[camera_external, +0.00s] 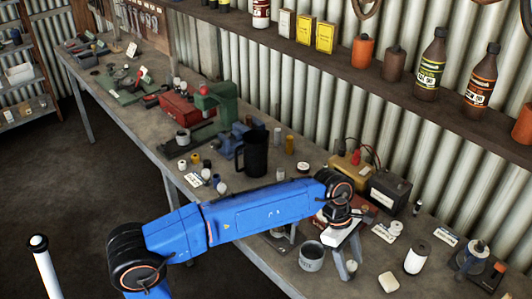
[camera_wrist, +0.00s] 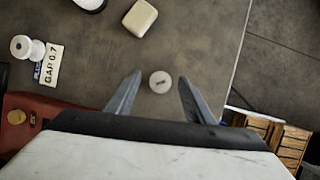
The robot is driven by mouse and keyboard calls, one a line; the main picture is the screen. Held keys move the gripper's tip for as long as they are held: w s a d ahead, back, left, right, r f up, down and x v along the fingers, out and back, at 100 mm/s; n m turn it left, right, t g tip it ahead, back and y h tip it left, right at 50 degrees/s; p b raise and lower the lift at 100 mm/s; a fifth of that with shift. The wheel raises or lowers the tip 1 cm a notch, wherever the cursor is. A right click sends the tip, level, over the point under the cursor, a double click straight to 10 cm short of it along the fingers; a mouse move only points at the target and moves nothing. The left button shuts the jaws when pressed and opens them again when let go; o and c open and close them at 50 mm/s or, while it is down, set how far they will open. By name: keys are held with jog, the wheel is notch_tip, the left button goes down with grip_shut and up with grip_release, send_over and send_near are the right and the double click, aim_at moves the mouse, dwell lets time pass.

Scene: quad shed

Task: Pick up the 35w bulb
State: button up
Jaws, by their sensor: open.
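My gripper (camera_wrist: 160,98) is open, its two grey fingers spread over the bench top. Between and just beyond the fingertips in the wrist view is a small round pale object (camera_wrist: 160,82) with a dark mark on top. It may be the 35w bulb, but I cannot read any marking on it. It looks apart from both fingers. In the external view my gripper (camera_external: 347,262) points down at the near part of the bench, by a grey tin. A small object (camera_external: 352,267) shows at its fingers there.
A cream block (camera_wrist: 140,18) and white spools (camera_wrist: 22,46) beside a "GAP 0.7" card (camera_wrist: 51,65) lie nearby. A red case (camera_wrist: 28,112) is at lower left. The bench edge (camera_wrist: 237,55) runs on the right. The grey tin (camera_external: 311,257) stands left of my gripper.

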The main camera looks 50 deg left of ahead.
jog(key=shift+x, duration=0.8)
jog(key=c, duration=1.1)
